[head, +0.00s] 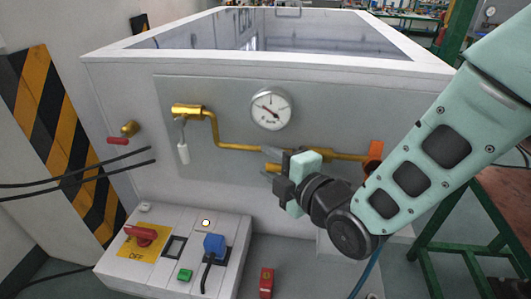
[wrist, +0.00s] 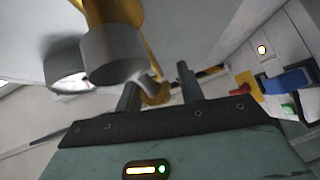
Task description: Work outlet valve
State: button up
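A grey panel carries brass pipework. At its left is a brass valve (head: 187,111) with a pale grey lever (head: 183,153) hanging down. At its right end is an orange part (head: 374,153); I cannot tell which is the outlet valve. My gripper (head: 268,160) is beside the lower pipe (head: 236,147), partly hiding it. In the wrist view its two fingers (wrist: 158,86) stand apart with nothing clasped between them. A brass fitting with a grey stem (wrist: 154,92) shows beyond the gap. A grey cylinder on brass (wrist: 112,54) looms close above the fingers; contact is unclear.
A round gauge (head: 271,109) sits above the pipe. A control box (head: 183,255) with a red switch (head: 141,236) and blue plug (head: 214,245) stands below left. A red-handled tap (head: 124,133) and cables are at left. A green frame (head: 449,190) stands at right.

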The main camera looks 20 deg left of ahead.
grip_shut()
dwell(0.3)
